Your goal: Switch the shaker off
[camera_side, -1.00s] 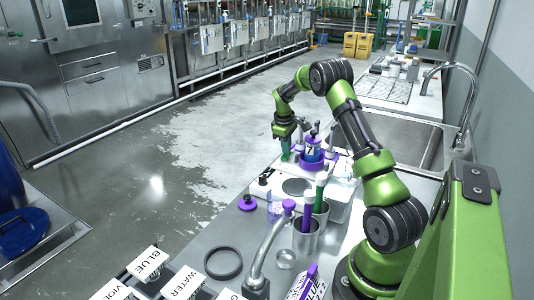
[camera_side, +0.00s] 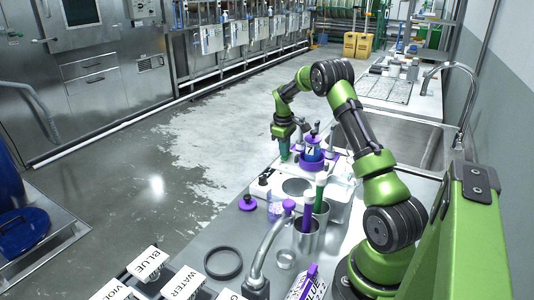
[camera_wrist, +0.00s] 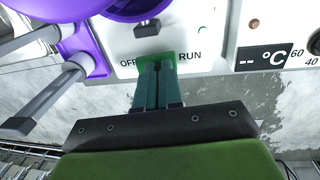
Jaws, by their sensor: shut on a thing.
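The shaker's white front panel (camera_wrist: 221,24) shows in the wrist view with the words OFF on the left and RUN on the right. A green switch plate (camera_wrist: 169,57) lies between these words. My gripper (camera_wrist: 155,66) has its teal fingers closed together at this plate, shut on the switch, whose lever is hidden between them. I cannot tell which side the lever points to. In the side view my gripper (camera_side: 284,152) reaches down at the left of the shaker, beside a purple-collared vessel marked 7 (camera_side: 311,151).
A purple holder with grey rods (camera_wrist: 52,90) is close left of my fingers in the wrist view. A °C display (camera_wrist: 263,58) and dial are at the right. Metal cups with coloured-handled tools (camera_side: 306,241) and a bent metal tap (camera_side: 272,245) stand nearer on the bench.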

